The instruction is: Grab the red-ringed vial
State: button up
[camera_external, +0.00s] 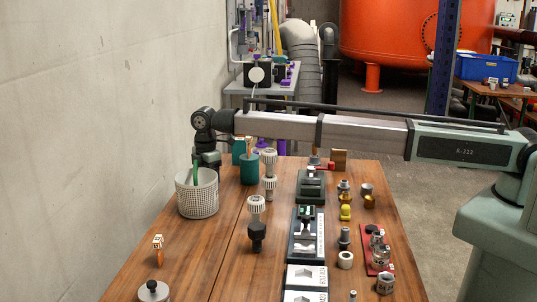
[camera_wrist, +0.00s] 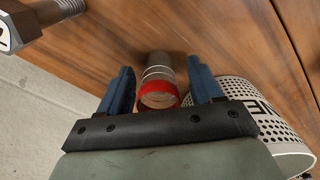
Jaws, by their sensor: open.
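The red-ringed vial (camera_wrist: 157,96) shows in the wrist view as a short grey cylinder with thin pale bands and a red ring around its near end. My gripper (camera_wrist: 160,70) is open, with one blue finger on each side of the vial. I cannot tell how deep the vial sits between the fingers. In the external view, my gripper (camera_external: 207,160) is low at the table's far left, behind the white perforated basket. I cannot make out the vial there.
The white perforated basket (camera_wrist: 262,110) stands close beside my right finger in the wrist view; it also shows in the external view (camera_external: 197,196). A large bolt (camera_wrist: 45,22) is at upper left. A teal cup (camera_external: 250,170) and several fittings stand on the wooden table (camera_external: 190,265).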

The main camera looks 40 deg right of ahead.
jog(key=c, duration=1.1)
